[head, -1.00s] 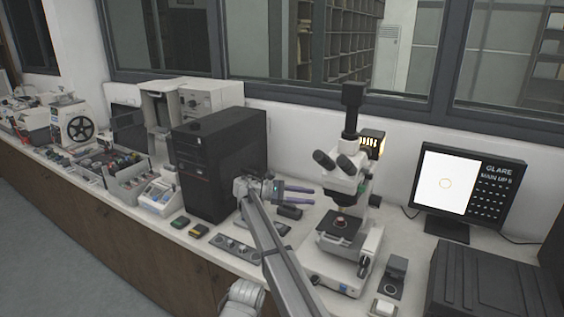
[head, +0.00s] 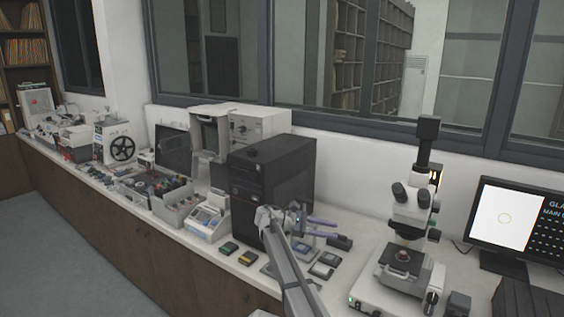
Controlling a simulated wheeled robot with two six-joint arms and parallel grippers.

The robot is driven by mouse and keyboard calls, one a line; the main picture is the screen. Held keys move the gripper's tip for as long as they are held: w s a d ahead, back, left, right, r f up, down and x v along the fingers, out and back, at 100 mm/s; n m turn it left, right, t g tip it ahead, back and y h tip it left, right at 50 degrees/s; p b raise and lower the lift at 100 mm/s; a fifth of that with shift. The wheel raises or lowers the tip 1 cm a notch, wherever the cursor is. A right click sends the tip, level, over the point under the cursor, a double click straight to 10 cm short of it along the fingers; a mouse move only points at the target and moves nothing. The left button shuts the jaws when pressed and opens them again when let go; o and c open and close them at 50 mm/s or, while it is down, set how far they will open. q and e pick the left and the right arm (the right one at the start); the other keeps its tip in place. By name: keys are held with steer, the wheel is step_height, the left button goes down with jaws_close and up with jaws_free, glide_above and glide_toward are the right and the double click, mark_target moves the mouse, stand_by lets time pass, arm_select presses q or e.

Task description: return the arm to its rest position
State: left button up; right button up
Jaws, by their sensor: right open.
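My right arm reaches in from the bottom of the head view. Its gripper (head: 321,229) is open, with two purple-tipped fingers pointing right and a visible gap between them. The gripper is in front of the black computer tower (head: 262,190) and left of the microscope (head: 408,232). Nothing shows between its fingers. My left gripper is not in view.
The white bench (head: 352,262) runs along the wall under the window. Small dark and grey blocks (head: 322,271) lie near the gripper. A monitor (head: 505,222) stands at right. A grey bin (head: 178,206) and several machines fill the left side. Floor is open at lower left.

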steer(key=s+d+f+m+y, duration=0.25)
steer(key=s+f+y, duration=0.2)
steer(key=s, duration=0.45)
steer(key=s+d+f+m+t+y, duration=0.1)
steer(key=s+d+f+m+y, duration=0.15)
steer(key=s+f, duration=0.45)
steer(key=s+d+f+m+y, duration=0.2)
steer(key=s+f+m+y, duration=0.15)
steer(key=s, duration=0.65)
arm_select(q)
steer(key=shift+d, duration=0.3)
arm_select(e)
steer(key=s+a+f+y, duration=0.2)
steer(key=s+a+y, duration=0.2)
steer(key=s+a, duration=1.1)
steer(key=shift+s+a+f, duration=0.15)
steer(key=shift+a+f, duration=0.25)
steer(key=shift+a, duration=0.1)
